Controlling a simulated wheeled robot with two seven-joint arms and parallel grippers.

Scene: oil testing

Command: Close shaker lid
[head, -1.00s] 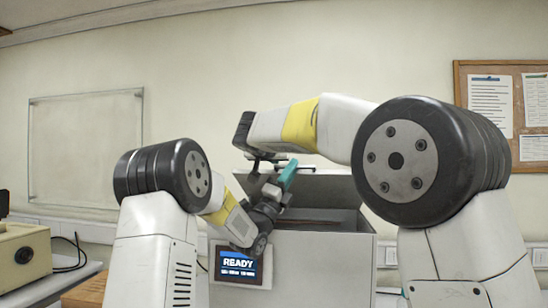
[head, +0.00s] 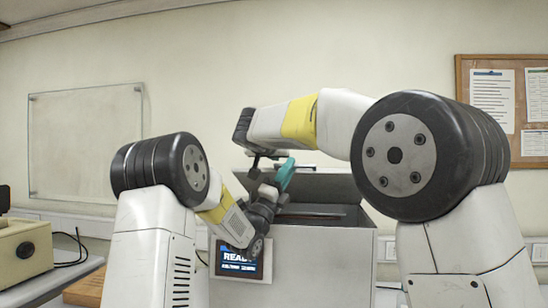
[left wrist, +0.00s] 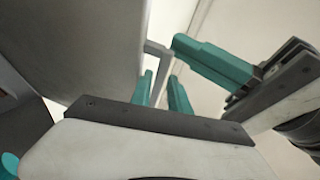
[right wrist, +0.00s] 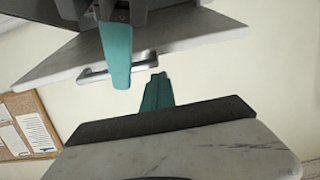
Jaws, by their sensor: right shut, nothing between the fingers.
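The shaker (head: 315,245) is a grey box with a lit display on its front. Its lid (head: 325,183) stands raised at the back, and a dark interior shows below it. A metal handle (right wrist: 120,68) is on the lid's edge. My left gripper (head: 284,175) reaches up to the lid's left side; in the left wrist view its teal fingers (left wrist: 161,78) are apart, with the handle (left wrist: 158,50) at the gap. Contact is unclear. My right gripper (right wrist: 157,80) is shut and empty, close beside the left fingers and handle. Its tips are hard to make out in the head view.
A beige instrument (head: 25,250) stands on the bench at the left. A whiteboard (head: 85,145) and a noticeboard (head: 500,110) hang on the wall. Both arms crowd the space in front of the shaker and above it.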

